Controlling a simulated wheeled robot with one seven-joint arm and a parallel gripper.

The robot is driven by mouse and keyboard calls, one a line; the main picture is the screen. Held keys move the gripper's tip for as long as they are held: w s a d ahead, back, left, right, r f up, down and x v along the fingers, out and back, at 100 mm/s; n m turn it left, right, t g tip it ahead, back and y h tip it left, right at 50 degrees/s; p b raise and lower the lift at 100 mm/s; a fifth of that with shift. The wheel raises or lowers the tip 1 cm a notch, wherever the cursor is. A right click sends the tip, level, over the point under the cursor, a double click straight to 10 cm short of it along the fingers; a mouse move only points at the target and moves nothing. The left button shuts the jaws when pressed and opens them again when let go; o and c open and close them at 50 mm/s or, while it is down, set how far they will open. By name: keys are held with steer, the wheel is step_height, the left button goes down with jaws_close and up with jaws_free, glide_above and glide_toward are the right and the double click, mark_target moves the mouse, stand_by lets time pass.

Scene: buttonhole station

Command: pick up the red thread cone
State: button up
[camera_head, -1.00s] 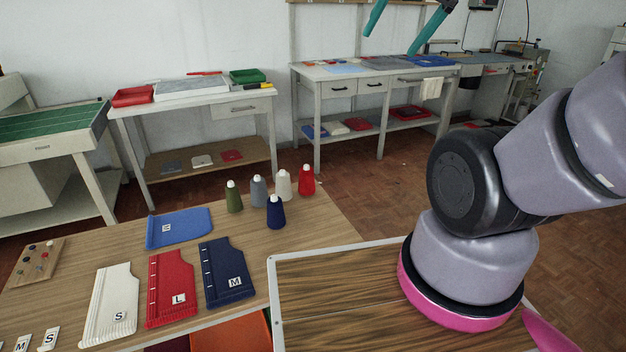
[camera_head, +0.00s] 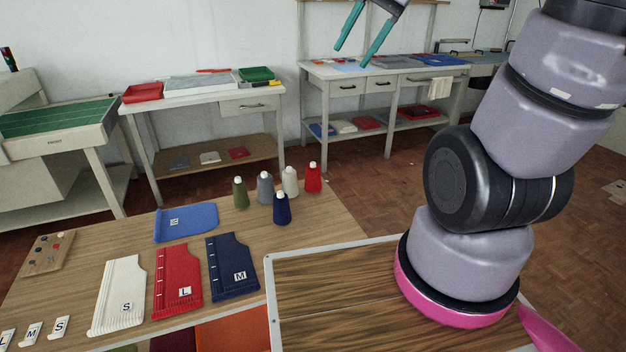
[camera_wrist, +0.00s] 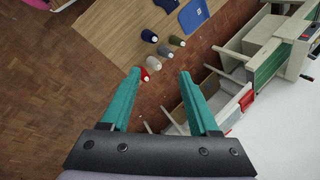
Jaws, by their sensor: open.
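The red thread cone (camera_head: 313,180) stands upright with a white tip at the right end of a row of cones on the wooden table. In the wrist view the red cone (camera_wrist: 145,73) is small and far below, close beside the tip of the left finger in the picture. My gripper (camera_head: 350,57) is high above the table, at the top of the head view, its teal fingers apart and empty. The gripper (camera_wrist: 160,72) also shows in the wrist view with open space between the fingertips. It does not touch the cone.
A white cone (camera_head: 290,183) stands close left of the red one; grey (camera_head: 265,189), green (camera_head: 240,194) and navy (camera_head: 282,210) cones stand nearby. Garment-shaped pieces, such as a red one (camera_head: 177,275), lie on the table's left. Floor is free beyond the cones.

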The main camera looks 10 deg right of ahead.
steer(key=w+a+f+m+g+y, duration=0.25)
steer(key=w+f+y, duration=0.25)
steer(key=w+f, duration=0.5)
steer(key=m+t+y, duration=0.2)
steer(key=m+y, duration=0.4)
steer(key=m, duration=0.2)
glide_above(313, 176)
steer(key=s+d, duration=0.2)
steer(key=d, duration=0.2)
step_height(313, 176, down, 19)
steer(key=w+d+f+m+t, duration=0.25)
steer(key=f+m+t, duration=0.3)
steer(key=f, duration=0.85)
steer(key=x, duration=0.9)
steer(key=shift+s+a+y, duration=0.3)
steer(key=shift+s+a, duration=0.05)
steer(key=shift+r, duration=0.1)
jaws_close()
